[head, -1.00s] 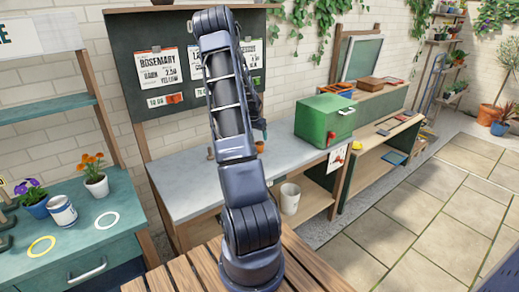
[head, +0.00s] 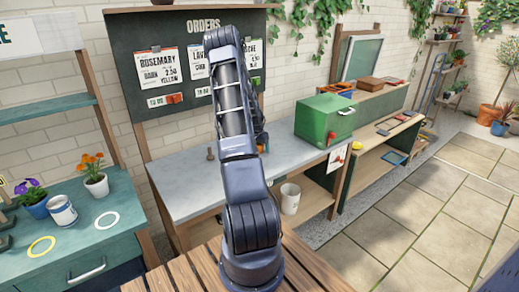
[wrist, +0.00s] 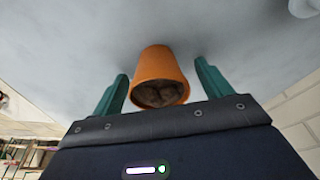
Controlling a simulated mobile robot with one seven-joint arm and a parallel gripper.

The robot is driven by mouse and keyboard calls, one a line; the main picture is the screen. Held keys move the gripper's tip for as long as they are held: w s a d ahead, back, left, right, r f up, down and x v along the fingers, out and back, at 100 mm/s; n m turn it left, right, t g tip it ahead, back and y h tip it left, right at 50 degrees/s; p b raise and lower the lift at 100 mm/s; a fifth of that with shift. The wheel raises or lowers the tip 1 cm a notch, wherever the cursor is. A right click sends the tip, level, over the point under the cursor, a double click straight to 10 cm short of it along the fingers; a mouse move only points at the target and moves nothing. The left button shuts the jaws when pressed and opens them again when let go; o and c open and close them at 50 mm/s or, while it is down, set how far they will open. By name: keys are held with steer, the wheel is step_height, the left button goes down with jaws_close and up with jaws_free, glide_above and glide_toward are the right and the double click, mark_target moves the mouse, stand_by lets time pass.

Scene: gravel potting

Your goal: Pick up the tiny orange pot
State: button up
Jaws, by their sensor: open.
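The tiny orange pot (wrist: 162,66) stands on the grey bench top (wrist: 60,50) in the wrist view, with brown soil inside its rim. My gripper (wrist: 161,70) is open, with one green finger on each side of the pot. In the head view, my arm hides the pot and most of my gripper.
A green box (head: 325,120) stands right of my arm on the bench. A small brown object (head: 210,153) stands on the bench to the left. A white bucket (head: 290,198) sits on the shelf below. The left part of the bench is clear.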

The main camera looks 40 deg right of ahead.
steer(key=c, duration=1.1)
steer(key=shift+r, duration=0.15)
